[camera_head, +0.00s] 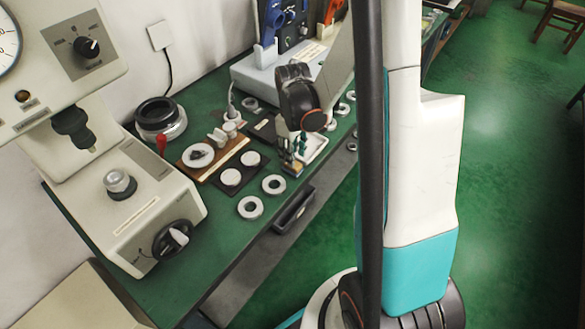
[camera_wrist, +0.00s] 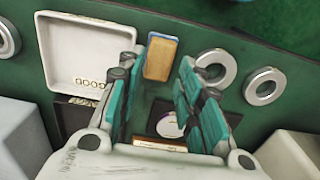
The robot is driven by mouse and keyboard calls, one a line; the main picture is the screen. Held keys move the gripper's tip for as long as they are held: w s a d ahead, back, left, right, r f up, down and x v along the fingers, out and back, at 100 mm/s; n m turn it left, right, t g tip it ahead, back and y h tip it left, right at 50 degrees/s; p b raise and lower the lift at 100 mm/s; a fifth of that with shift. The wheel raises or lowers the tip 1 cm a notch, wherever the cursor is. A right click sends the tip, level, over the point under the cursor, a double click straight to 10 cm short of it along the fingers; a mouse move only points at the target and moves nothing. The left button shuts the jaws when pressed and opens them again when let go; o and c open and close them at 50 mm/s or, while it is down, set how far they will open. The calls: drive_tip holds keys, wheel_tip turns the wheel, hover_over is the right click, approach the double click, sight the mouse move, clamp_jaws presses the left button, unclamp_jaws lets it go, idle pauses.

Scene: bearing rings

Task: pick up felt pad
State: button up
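A small tan rectangular block with a blue edge, which looks like the felt pad (camera_wrist: 161,58), lies on the green bench top beside a white tray. In the head view the pad (camera_head: 292,169) shows as a small tan patch just below my gripper (camera_head: 291,157). In the wrist view my gripper (camera_wrist: 166,66) is open, with its teal fingers spread and nothing between them. The pad lies at the far end of the gap, nearer the left fingertip. I cannot tell whether a finger touches it.
Metal rings (camera_wrist: 228,68) (camera_wrist: 265,86) lie to the pad's right. A dark mat (camera_head: 231,187) with white discs lies left of my gripper. A dark open-topped holder (camera_head: 294,210) sits at the bench's front edge.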

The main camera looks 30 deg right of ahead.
wheel_tip(320, 180, down, 4)
drive_tip(key=shift+w+f+b, duration=0.15)
drive_tip(key=shift+b, duration=0.7)
drive_tip(key=c, duration=0.7)
wheel_tip(320, 180, up, 20)
drive_tip(key=p, duration=0.7)
